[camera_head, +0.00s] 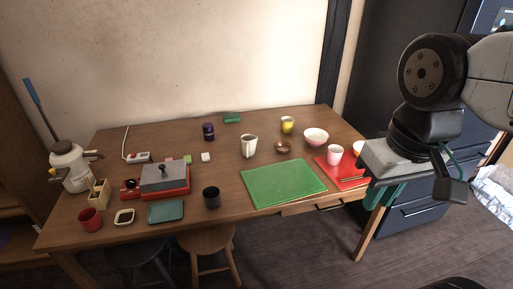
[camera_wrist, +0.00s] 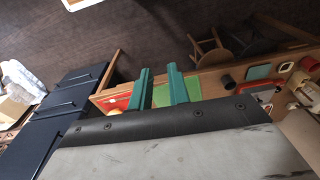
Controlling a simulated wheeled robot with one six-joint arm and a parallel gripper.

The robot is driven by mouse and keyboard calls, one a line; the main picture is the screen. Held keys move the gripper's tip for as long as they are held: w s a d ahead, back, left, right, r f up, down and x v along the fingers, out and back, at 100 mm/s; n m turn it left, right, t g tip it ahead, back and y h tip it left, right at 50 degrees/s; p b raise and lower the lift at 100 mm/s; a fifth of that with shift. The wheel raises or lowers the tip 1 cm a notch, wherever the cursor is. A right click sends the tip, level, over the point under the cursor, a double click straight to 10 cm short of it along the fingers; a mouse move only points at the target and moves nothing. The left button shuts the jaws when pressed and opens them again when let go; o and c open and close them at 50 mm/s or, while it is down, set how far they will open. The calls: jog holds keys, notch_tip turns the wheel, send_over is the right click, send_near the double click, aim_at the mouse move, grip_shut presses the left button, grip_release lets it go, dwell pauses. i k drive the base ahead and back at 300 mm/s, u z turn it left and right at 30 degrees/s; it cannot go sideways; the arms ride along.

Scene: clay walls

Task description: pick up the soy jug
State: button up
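A small white jug with a spout (camera_head: 248,147), which I take for the soy jug, stands upright near the middle of the wooden table, behind the green mat (camera_head: 284,185). A yellow jug (camera_head: 287,125) stands farther back to its right. My gripper (camera_head: 384,194) is beyond the table's right end in the head view, well apart from both jugs. In the wrist view its two teal fingers (camera_wrist: 159,69) are spread with nothing between them. I cannot make out the white jug in the wrist view.
A white-pink bowl (camera_head: 316,136), small brown bowl (camera_head: 282,148) and red tray (camera_head: 344,172) with a cup lie right of the white jug. A dark purple jar (camera_head: 208,131) and white block (camera_head: 206,157) are left. A black cup (camera_head: 211,197) stands in front. Stools are below.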

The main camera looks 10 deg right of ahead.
aim_at(248, 142)
jog(key=z, duration=0.05)
jog(key=k, duration=0.6)
jog(key=u, duration=0.7)
jog(key=i, duration=1.9)
jog(key=z, duration=0.55)
